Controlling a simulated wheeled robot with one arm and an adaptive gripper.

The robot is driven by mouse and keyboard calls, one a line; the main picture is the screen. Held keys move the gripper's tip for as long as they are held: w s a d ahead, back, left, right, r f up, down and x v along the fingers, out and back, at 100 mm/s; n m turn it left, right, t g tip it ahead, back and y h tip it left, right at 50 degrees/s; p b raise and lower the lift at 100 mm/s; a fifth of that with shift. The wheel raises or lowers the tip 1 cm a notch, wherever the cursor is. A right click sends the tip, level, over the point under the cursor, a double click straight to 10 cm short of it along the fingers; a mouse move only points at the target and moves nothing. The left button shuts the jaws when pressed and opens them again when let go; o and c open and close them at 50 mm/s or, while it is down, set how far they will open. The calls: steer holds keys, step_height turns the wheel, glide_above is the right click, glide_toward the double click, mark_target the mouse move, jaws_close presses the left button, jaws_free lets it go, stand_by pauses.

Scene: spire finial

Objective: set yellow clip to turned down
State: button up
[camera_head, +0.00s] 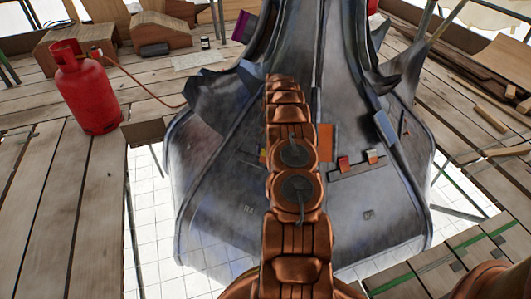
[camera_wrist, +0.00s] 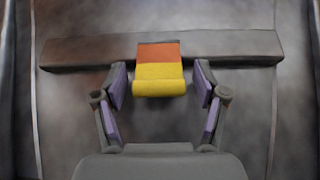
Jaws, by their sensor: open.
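The yellow clip (camera_wrist: 160,80) shows in the wrist view at the middle of a dark bar (camera_wrist: 80,56). Its yellow rounded part is lowest and reaches below the bar's lower edge; an orange-brown band lies above it, with a thin dark strip on top. My gripper (camera_wrist: 160,88) is open, with one purple-padded finger on each side of the clip and a visible gap to each. In the head view my copper-coloured arm covers the gripper and most of this spot; only a small yellow patch (camera_head: 263,155) shows at the arm's left edge.
The grey metal spire (camera_head: 345,225) fills the middle. Another bar (camera_head: 348,173) right of my arm carries a red clip (camera_head: 343,163) and an orange clip (camera_head: 373,156). A red gas cylinder (camera_head: 88,90) stands on planks at left. Lumber lies at right.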

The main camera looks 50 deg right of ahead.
steer(key=v, duration=1.2)
stand_by(0.3)
